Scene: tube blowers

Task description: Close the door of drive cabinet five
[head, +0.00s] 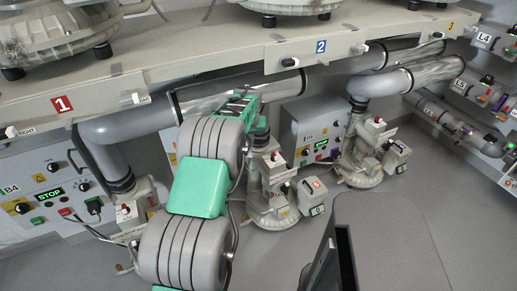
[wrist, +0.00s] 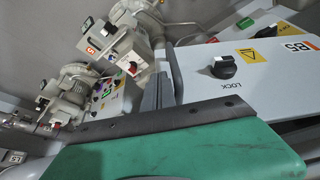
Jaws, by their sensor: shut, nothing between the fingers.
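The door of drive cabinet five (wrist: 265,85) is a light grey panel at the right of the wrist view. It carries the B5 label, a yellow warning sticker and a black lock knob (wrist: 224,66). A dark gap shows along its lower right edge; I cannot tell how far it stands open. My gripper's grey fingers (wrist: 158,92) are together beside the panel's left edge, with nothing seen between them. Contact with the door is unclear. In the head view my arm hides most of this cabinet, and the fingertips are not clear.
Cabinet B4 (head: 40,180) with a lit green display stands at the left. Another grey cabinet (head: 310,130) is right of my arm. Blower units with valves (head: 272,195) and (head: 368,150) stand on the floor close by. Large pipes (head: 130,128) run above.

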